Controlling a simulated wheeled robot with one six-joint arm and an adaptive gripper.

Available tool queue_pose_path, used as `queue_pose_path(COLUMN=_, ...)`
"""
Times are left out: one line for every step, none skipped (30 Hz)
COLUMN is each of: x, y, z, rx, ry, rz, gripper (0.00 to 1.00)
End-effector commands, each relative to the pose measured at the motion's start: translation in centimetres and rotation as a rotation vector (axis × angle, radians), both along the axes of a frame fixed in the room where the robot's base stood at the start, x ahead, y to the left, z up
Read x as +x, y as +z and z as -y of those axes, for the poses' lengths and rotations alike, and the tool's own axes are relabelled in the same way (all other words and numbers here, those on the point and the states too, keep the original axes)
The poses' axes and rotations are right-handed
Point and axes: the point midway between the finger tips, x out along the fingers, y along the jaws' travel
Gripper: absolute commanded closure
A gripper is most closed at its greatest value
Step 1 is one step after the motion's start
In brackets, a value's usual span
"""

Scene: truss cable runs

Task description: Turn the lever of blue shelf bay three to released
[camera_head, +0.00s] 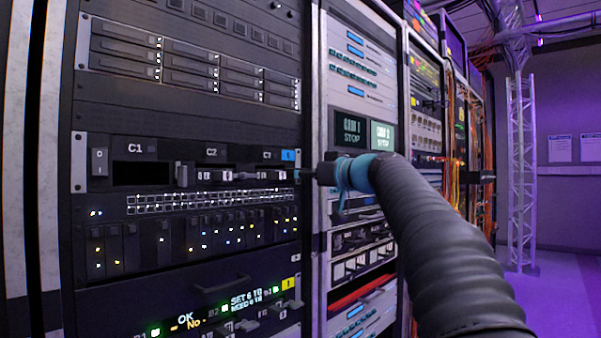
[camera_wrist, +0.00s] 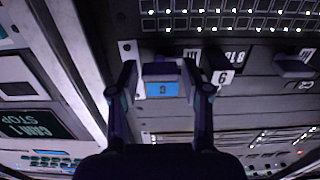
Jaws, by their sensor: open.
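The shelf with bays C1, C2 and C3 runs across the dark rack (camera_head: 140,150). Bay three is at its right end, marked by a small blue tag (camera_head: 288,155). In the wrist view the blue tag (camera_wrist: 162,88) lies between my fingers. A dark block, which looks like the bay's lever (camera_wrist: 158,69), sits just beyond the tag, between the fingertips. My gripper (camera_wrist: 159,70) is open, with one finger on each side of it; I cannot tell whether either touches. In the head view my gripper (camera_head: 308,175) is at the shelf's right end and partly hides bay three.
A white numbered label (camera_wrist: 222,77) and another dark block (camera_wrist: 293,66) sit to the right in the wrist view. A row of ports (camera_head: 205,202) runs under the shelf. The neighbouring rack's CAM screens (camera_head: 350,130) stand beside my wrist. Floor (camera_head: 560,285) is clear at the right.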

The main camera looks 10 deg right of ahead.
Motion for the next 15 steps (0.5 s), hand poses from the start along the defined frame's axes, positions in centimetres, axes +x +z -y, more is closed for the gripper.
queue_pose_path(x=0.06, y=0.0, z=-0.04, rx=0.0, ry=0.0, rz=0.0, gripper=0.52)
queue_pose_path(x=0.06, y=-0.01, z=-0.04, rx=0.0, ry=0.0, rz=0.0, gripper=0.52)
queue_pose_path(x=0.06, y=-0.01, z=-0.04, rx=0.0, ry=0.0, rz=0.0, gripper=0.52)
queue_pose_path(x=0.05, y=-0.02, z=-0.04, rx=0.0, ry=0.0, rz=0.0, gripper=0.52)
queue_pose_path(x=0.04, y=-0.01, z=-0.03, rx=0.0, ry=0.0, rz=0.0, gripper=0.52)
queue_pose_path(x=0.04, y=-0.01, z=-0.03, rx=0.0, ry=0.0, rz=0.0, gripper=0.52)
queue_pose_path(x=0.03, y=-0.01, z=-0.02, rx=0.0, ry=0.0, rz=0.0, gripper=0.52)
queue_pose_path(x=0.03, y=-0.01, z=-0.02, rx=0.0, ry=0.0, rz=0.0, gripper=0.6)
queue_pose_path(x=0.02, y=-0.01, z=-0.02, rx=0.0, ry=0.0, rz=0.0, gripper=0.7)
queue_pose_path(x=0.02, y=0.0, z=-0.02, rx=0.0, ry=0.0, rz=0.0, gripper=0.77)
queue_pose_path(x=0.02, y=-0.01, z=-0.02, rx=0.0, ry=0.0, rz=0.0, gripper=0.85)
queue_pose_path(x=0.02, y=0.0, z=-0.01, rx=0.0, ry=0.0, rz=0.0, gripper=0.95)
queue_pose_path(x=0.02, y=0.0, z=-0.01, rx=0.0, ry=0.0, rz=0.0, gripper=0.97)
queue_pose_path(x=0.02, y=0.0, z=-0.01, rx=0.0, ry=0.0, rz=0.0, gripper=0.97)
queue_pose_path(x=0.02, y=0.0, z=-0.01, rx=0.0, ry=0.0, rz=0.0, gripper=0.97)
